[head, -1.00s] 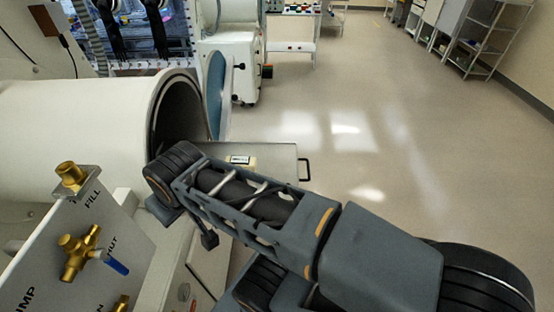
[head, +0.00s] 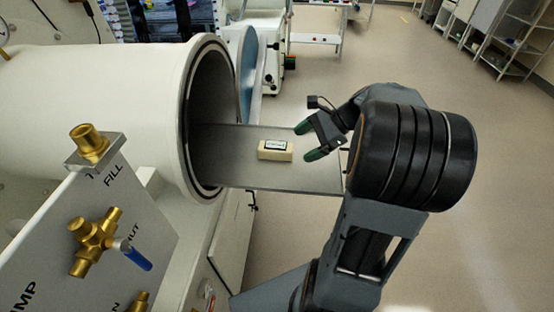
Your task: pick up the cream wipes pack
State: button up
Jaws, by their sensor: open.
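The cream wipes pack (head: 275,150) is a small block with a dark-bordered label on top. It lies on the grey metal tray (head: 236,178) that sticks out of the round chamber opening. My gripper (head: 308,142) is open, with its green-tipped fingers spread and pointing left towards the pack. The fingertips are just right of the pack and appear apart from it, with nothing between them. The height of the fingers above the tray is hard to tell.
The white cylindrical chamber (head: 110,95) has a thick rim (head: 187,120) left of the tray. Its blue-faced round door (head: 247,70) stands open behind. A valve panel (head: 120,215) with brass fittings is at front left. Open floor (head: 430,70) lies to the right.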

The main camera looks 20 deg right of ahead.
aim_at(287, 147)
jog(key=d+m+t, duration=0.1)
jog(key=d, duration=0.1)
jog(key=w+d+f+m+t+y+b, duration=0.1)
jog(key=d+m, duration=0.1)
jog(key=d+f+m+y, duration=0.1)
jog(key=d, duration=0.2)
jog(key=shift+w+f+m+t, duration=0.15)
jog(key=shift+f+m+t, duration=0.15)
jog(key=shift+t, duration=0.1)
jog(key=shift+w+d+f+m, duration=0.1)
jog(key=shift+w+d+m, duration=0.05)
jog(key=shift+m, duration=0.15)
jog(key=shift+t, duration=0.3)
jog(key=x, duration=0.7)
jog(key=shift+w+a+p, duration=0.15)
jog(key=shift+a+p, duration=0.1)
jog(key=shift+p, duration=0.05)
jog(key=shift+p+x, duration=0.7)
jog(key=shift+x, duration=1.95)
jog(key=shift+a, duration=0.1)
jog(key=shift+c, duration=0.4)
jog(key=c, duration=1)
